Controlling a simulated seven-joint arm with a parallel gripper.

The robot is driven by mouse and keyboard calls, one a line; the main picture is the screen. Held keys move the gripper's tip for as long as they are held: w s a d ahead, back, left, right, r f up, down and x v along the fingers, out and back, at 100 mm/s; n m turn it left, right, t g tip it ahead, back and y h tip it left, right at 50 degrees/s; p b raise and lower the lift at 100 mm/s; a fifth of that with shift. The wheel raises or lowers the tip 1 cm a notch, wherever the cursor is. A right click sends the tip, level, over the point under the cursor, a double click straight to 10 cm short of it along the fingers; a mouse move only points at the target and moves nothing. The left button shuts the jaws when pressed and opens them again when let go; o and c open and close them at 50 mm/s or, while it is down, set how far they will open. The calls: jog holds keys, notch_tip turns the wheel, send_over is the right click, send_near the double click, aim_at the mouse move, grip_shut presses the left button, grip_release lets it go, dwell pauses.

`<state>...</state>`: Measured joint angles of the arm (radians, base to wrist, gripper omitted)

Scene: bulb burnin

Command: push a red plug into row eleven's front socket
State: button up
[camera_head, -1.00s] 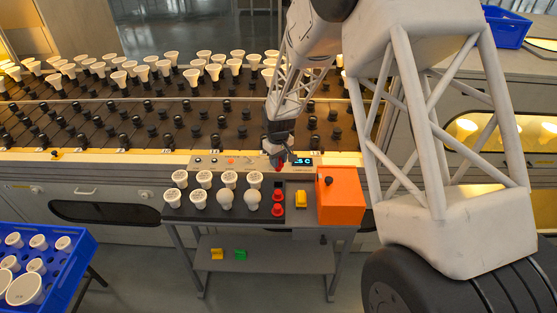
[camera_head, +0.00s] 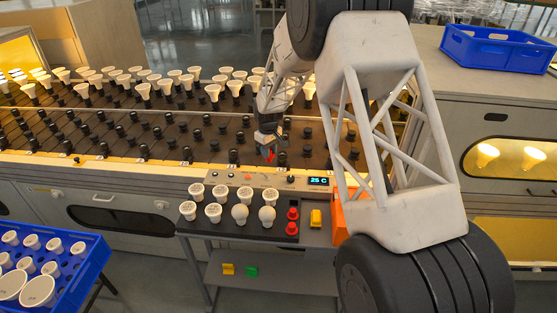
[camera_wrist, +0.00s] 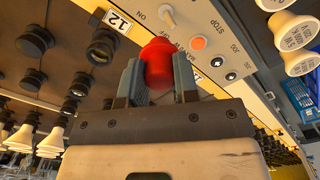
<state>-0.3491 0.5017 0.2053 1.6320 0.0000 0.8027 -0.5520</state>
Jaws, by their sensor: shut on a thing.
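My gripper (camera_wrist: 157,80) is shut on a red plug (camera_wrist: 157,62), whose rounded red end shows between the two fingers in the wrist view. In the head view my gripper (camera_head: 267,146) is above the front edge of the rack, with the held plug (camera_head: 269,155) just below it. Dark sockets (camera_head: 234,157) run along the rack's front edge. In the wrist view a front socket (camera_wrist: 102,46) is beside a label reading 12 (camera_wrist: 117,21), left of the plug and apart from it. I cannot read row eleven's label. Two more red plugs (camera_head: 292,221) stand on the small bench.
The control panel (camera_head: 262,178) with a 25 C display lies along the rack front. Blue crates are at lower left (camera_head: 93,262) and upper right (camera_head: 494,50).

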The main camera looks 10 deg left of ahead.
jog(key=w+a+r+n, duration=0.1)
jog(key=w+a, duration=0.4)
jog(key=a, duration=0.3)
jog(key=w+a+r+n, duration=0.1)
jog(key=w+a+n, duration=0.1)
jog(key=w+a, duration=0.4)
jog(key=shift+a+r, duration=0.15)
jog(key=shift+a, duration=1.6)
jog(key=shift+w, duration=0.1)
jog(key=shift+f, duration=2.35)
jog(key=shift+f, duration=2)
jog(key=o, duration=1)
